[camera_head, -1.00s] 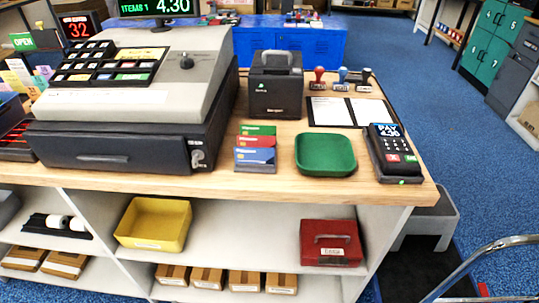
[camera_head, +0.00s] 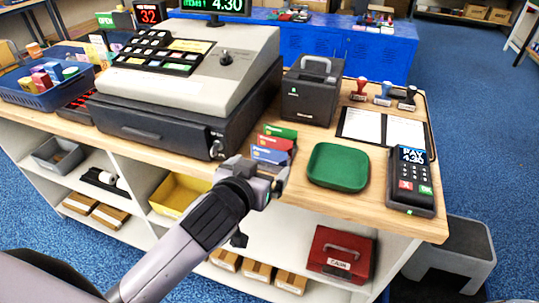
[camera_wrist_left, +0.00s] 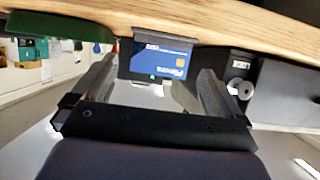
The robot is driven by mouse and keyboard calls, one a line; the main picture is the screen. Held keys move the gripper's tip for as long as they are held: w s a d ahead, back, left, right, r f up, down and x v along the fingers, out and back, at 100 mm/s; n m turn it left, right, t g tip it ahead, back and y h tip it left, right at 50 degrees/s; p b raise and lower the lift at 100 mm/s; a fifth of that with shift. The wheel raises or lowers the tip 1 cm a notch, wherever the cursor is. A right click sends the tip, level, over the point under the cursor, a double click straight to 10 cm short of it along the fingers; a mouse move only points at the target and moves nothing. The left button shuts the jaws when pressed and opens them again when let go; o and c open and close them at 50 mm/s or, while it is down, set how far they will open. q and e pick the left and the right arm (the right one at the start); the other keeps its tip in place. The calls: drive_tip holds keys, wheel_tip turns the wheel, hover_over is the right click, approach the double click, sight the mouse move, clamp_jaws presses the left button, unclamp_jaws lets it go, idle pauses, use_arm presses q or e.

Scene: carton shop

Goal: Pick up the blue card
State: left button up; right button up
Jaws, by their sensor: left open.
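The blue card (camera_head: 271,155) stands upright at the front of a small card rack on the counter, with a red card (camera_head: 277,142) and a green card (camera_head: 281,131) behind it. My left gripper (camera_head: 264,180) is at the counter's front edge, just in front of the blue card and hiding the rack's lower part. In the left wrist view, which looks upside down, the blue card (camera_wrist_left: 160,62) appears between the two spread fingers of the left gripper (camera_wrist_left: 157,75). The fingers are open and nothing is visibly held. My right gripper does not show.
A green tray (camera_head: 338,167) and a payment terminal (camera_head: 410,180) are right of the cards. The cash register (camera_head: 190,90) is at left, and a black box (camera_head: 311,92) is behind. A yellow bin (camera_head: 178,194) and red cash box (camera_head: 341,255) sit on the shelf below.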

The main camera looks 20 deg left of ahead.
sight(269, 157)
use_arm(q)
drive_tip(key=shift+r+p+x, duration=0.15)
drive_tip(key=shift+p+x, duration=0.1)
drive_tip(key=shift+x, duration=1.15)
drive_tip(key=shift+r+p+x, duration=0.1)
drive_tip(key=shift+p+x, duration=0.1)
drive_tip(key=shift+x, duration=1.95)
drive_tip(key=shift+a, duration=0.1)
drive_tip(key=c, duration=0.7)
